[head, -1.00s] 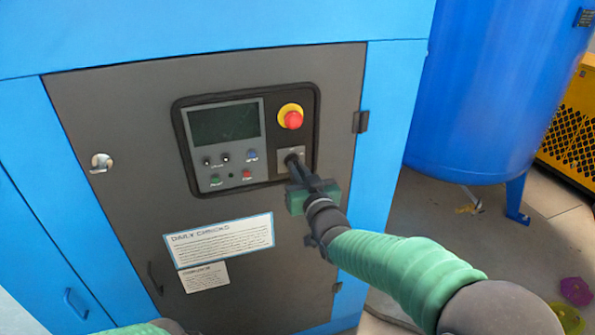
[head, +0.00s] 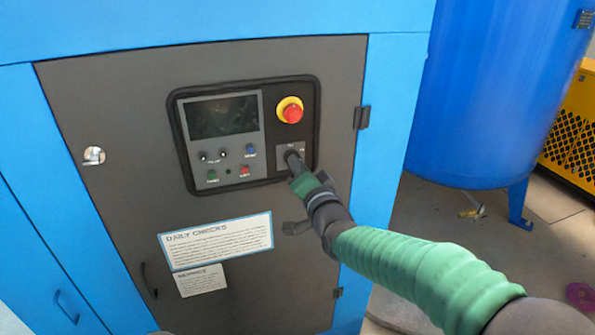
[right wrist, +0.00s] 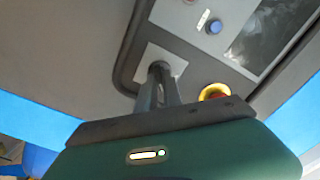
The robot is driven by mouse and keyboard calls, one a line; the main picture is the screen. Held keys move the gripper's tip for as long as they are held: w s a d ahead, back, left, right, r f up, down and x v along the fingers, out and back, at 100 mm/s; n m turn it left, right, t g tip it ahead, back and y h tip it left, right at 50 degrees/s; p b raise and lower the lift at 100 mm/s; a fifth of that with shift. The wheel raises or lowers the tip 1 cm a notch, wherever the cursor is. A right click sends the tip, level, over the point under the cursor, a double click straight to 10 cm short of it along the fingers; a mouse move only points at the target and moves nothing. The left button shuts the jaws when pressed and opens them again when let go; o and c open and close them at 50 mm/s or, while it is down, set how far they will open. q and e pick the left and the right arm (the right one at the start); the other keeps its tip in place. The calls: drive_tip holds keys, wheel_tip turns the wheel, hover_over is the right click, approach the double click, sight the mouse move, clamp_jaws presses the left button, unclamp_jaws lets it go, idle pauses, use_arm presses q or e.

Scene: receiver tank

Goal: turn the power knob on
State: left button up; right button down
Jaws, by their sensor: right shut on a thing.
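The power knob (head: 291,155) is a small dark knob on a grey square plate, below the red emergency stop on the control panel. My right gripper (head: 294,164) reaches it from the lower right and is shut on it, its wrist rolled. In the right wrist view the two dark fingers close around the knob (right wrist: 160,69), in front of the pale plate (right wrist: 172,57). The fingers hide most of the knob, so its pointer position cannot be read. My left gripper is not in view.
The red emergency stop (head: 291,112) on its yellow ring sits just above the knob. The panel has a dark screen (head: 222,116) and several small buttons. A grey door (head: 110,105) in a blue cabinet surrounds it. A blue tank (head: 480,100) stands at the right.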

drive_tip(key=shift+d+f+m+b, duration=0.15)
drive_tip(key=shift+m+b, duration=0.55)
drive_tip(key=shift+m, duration=1.25)
drive_tip(key=shift+a+f+m+b, duration=0.15)
drive_tip(key=shift+m+b, duration=0.5)
drive_tip(key=shift+m, duration=1.3)
drive_tip(key=shift+f, duration=0.1)
drive_tip(key=c, duration=1.5)
unclamp_jaws()
drive_tip(key=shift+d, duration=0.15)
drive_tip(key=p+v, duration=0.2)
drive_tip(key=v, duration=1.4)
drive_tip(key=shift+s, duration=0.35)
